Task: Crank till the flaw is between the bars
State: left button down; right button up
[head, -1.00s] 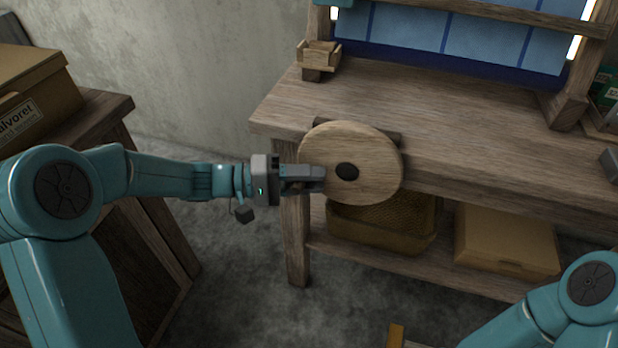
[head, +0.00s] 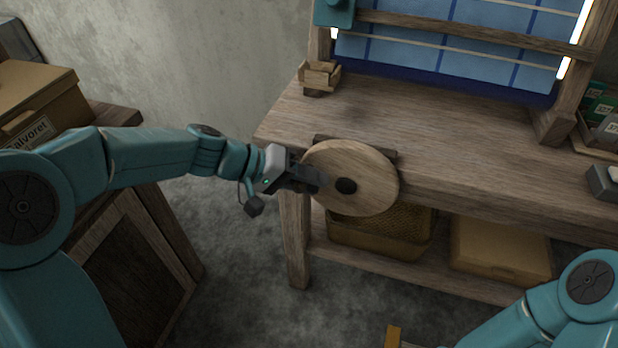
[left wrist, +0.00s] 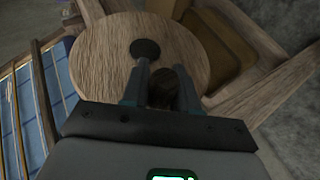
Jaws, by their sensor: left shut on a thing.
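A round wooden crank disc (head: 372,165) with a black hub (head: 346,186) is mounted on the front of the loom's bench. My left gripper (head: 316,182) is at the disc's left side, shut on the crank's knob. In the left wrist view the fingers close on a dark wooden knob (left wrist: 164,88) beside the hub (left wrist: 145,48). Blue cloth (head: 400,52) with darker vertical lines hangs in the upright frame behind. A wooden bar (head: 470,32) and thin pale lines cross it. I cannot make out a flaw. My right gripper is out of view.
A small wooden holder (head: 319,75) stands at the bench's left corner. A basket (head: 380,232) and a cardboard box (head: 500,250) sit on the lower shelf. A labelled carton (head: 40,100) rests on the left stand. The middle of the bench top (head: 430,125) is clear.

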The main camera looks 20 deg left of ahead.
pick_arm(q)
jog(key=shift+d+r, duration=0.15)
jog(key=shift+r, duration=0.4)
jog(key=c, duration=1)
grip_release()
jog(key=shift+o, duration=0.2)
jog(key=p+v, duration=0.3)
jog(key=v, duration=1.3)
